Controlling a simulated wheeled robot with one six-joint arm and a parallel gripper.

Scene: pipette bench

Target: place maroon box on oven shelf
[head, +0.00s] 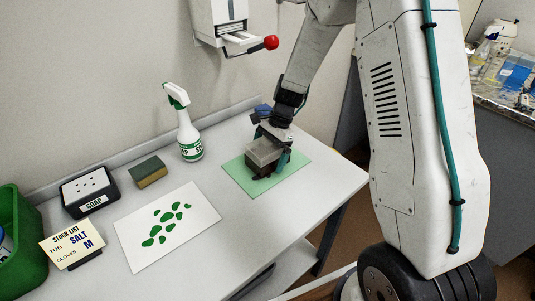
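A small dark brown-maroon box (259,168) with a pale grey upper part stands on a light green mat (295,180) on the bench. My gripper (268,154) is down over the box from above, with a teal finger at its right side. The other finger is mostly hidden, so I cannot tell whether they press on the box. The box looks to be resting on the mat. A white wall-mounted unit (222,14) with a pulled-out tray and a red ball knob (271,42) is at the top. I cannot tell whether it is the oven; no other oven shows.
A spray bottle (187,125), a sponge (149,171), a soap box (90,191), a stock list card (72,243) and a green bin (22,235) stand left. A white sheet with green blobs (135,256) lies in front. The bench's right end (340,182) is clear.

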